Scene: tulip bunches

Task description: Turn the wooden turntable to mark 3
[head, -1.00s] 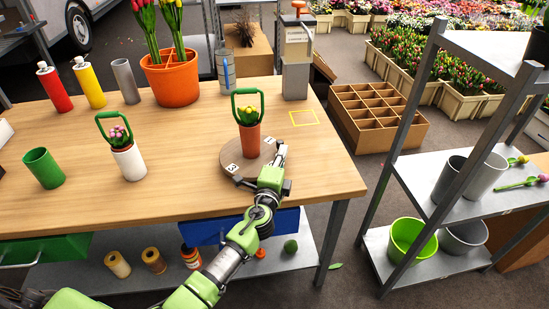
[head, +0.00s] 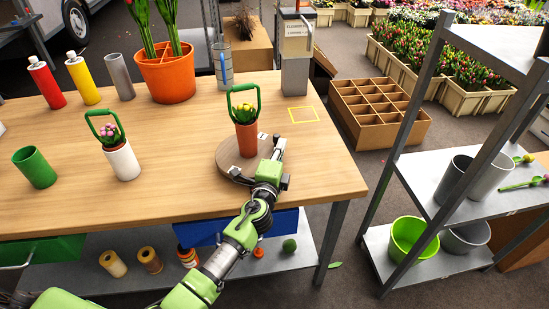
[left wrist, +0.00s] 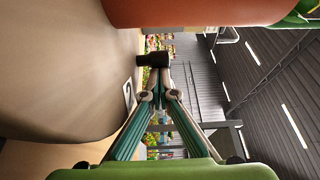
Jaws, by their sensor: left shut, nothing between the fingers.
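The round wooden turntable (head: 226,153) lies on the table near its front right part. A terracotta pot (head: 246,139) with yellow tulips and a green hoop handle stands on it. A small white mark label (head: 262,136) shows on the disc, too small to read surely. In the left wrist view, the disc (left wrist: 60,70) fills the left and carries a label reading 2 (left wrist: 128,94). My left gripper (head: 279,146) is at the disc's right edge, its fingers shut and empty. Its fingertips (left wrist: 157,76) are close to a dark knob (left wrist: 153,60); contact is unclear. My right gripper is out of view.
A white pot (head: 122,161) and a green cup (head: 36,168) stand left on the table. An orange pot (head: 168,80) and a grey dispenser (head: 295,75) stand behind. A yellow outlined square (head: 304,114) lies right of the turntable. A metal shelf (head: 440,180) stands right.

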